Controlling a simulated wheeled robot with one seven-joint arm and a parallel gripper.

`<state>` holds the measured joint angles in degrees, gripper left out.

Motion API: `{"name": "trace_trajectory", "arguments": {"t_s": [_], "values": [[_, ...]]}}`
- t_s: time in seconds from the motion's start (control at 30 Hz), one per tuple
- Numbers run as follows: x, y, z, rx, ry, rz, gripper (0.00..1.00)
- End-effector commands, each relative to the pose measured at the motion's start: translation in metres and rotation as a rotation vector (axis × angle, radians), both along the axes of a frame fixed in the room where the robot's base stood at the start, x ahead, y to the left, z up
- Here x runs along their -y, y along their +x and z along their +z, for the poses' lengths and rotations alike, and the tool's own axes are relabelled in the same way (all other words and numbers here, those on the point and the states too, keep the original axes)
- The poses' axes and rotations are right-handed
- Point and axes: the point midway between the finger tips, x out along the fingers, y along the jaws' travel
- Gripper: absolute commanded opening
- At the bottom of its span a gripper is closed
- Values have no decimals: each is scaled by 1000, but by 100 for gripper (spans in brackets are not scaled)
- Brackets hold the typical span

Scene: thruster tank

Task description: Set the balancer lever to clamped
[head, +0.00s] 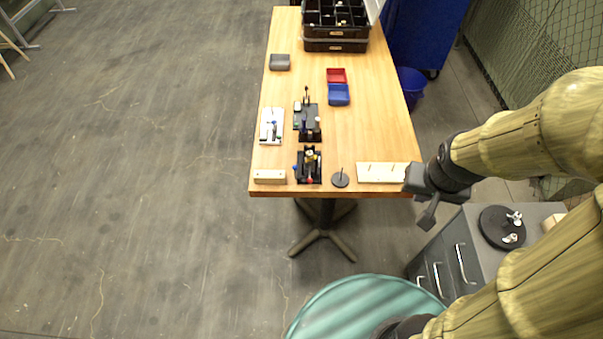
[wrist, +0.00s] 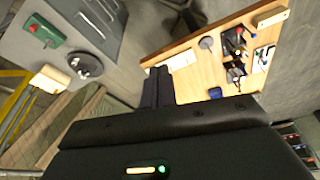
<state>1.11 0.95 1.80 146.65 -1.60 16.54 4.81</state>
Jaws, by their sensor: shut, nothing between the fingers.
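Two small black fixtures stand on the wooden table. The near one (head: 309,166), by the front edge, has small yellow, red and blue parts. The other (head: 308,122) is just behind it and has several upright handles. I cannot tell which one is the balancer, and its lever and the lever's position are too small to make out. Both also show in the wrist view, the near one (wrist: 233,41) above the other (wrist: 236,73). My gripper (head: 427,214) is shut and empty, off the table's front right corner, apart from both fixtures. Its dark fingers (wrist: 156,88) show in the wrist view.
A pale board (head: 381,172), a dark disc with a pin (head: 340,180) and a pale block (head: 270,177) line the front edge. A white tray (head: 271,126), red bin (head: 336,75) and blue bin (head: 339,95) lie farther back. A grey drawer cabinet (head: 452,262) stands right.

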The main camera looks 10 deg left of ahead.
Motion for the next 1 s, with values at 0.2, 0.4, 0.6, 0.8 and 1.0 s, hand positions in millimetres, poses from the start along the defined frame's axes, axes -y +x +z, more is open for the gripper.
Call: {"name": "trace_trajectory", "arguments": {"t_s": [0.2, 0.4, 0.6, 0.8, 1.0], "values": [[-15, 33, -72, 129, 67, -119, 0], [-42, 64, -123, 251, 212, -225, 0], [-77, 87, -170, 331, 424, -319, 0], [-117, 102, -209, 353, 689, -409, 0], [-159, 107, -241, 301, 992, -491, 0]]}}
